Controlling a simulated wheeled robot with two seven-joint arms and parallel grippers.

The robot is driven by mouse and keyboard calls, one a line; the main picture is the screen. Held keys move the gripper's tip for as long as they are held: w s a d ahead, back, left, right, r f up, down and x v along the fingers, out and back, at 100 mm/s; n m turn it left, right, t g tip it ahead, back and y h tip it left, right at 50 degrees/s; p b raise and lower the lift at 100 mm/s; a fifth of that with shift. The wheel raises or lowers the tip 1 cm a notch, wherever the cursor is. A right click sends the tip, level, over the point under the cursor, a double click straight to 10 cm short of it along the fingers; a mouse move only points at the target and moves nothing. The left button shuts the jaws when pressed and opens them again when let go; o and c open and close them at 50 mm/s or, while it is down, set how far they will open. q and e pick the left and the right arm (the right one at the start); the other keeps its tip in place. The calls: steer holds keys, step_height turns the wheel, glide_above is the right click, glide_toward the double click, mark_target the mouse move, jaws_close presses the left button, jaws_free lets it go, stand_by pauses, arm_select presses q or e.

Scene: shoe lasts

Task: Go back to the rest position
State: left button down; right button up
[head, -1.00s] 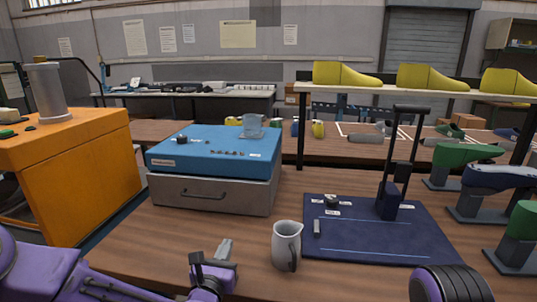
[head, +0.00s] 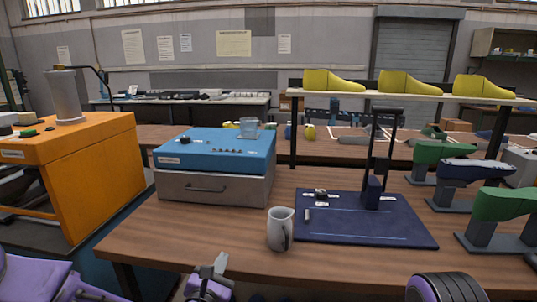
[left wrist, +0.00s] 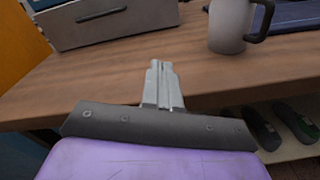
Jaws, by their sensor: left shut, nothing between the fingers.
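My left gripper (head: 217,267) is at the bottom of the head view, in front of the table's near edge. Its fingers are together with nothing between them, as the left wrist view (left wrist: 160,80) also shows. A grey mug (head: 279,230) stands upright on the table to the right of the gripper, apart from it. The mug also shows at the top of the left wrist view (left wrist: 230,24). A purple and black part of my own body is at the bottom right; my right gripper is not visible.
The wooden table (head: 165,228) has bare room left of the mug. A grey drawer box with a blue top (head: 215,188) stands behind. A dark blue mat (head: 400,232) with a black stand lies right. Shoe lasts on stands (head: 495,205) line the right side. An orange cabinet (head: 95,180) is left.

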arm_select(q)
steer(key=s+a+f+m+g+y, duration=0.1)
steer(key=s+a+f+m+g, duration=0.25)
steer(key=s+f+m, duration=0.55)
steer(key=s+a+f+m+g+y, duration=0.15)
steer(key=s+f+m+g, duration=0.35)
steer(key=f, duration=0.6)
steer(key=s+a+f+m+g+y, duration=0.1)
steer(key=s+a+f+m, duration=0.3)
steer(key=s, duration=0.7)
steer(key=s+a+f+m+g+y, duration=0.2)
steer(key=s+a+f+m+g, duration=0.2)
steer(key=s+a+f, duration=0.3)
steer(key=s+a+m, duration=0.1)
steer(key=s+a, duration=0.1)
steer(key=s, duration=0.3)
steer(key=shift+a, duration=0.2)
steer(key=shift+g, duration=0.25)
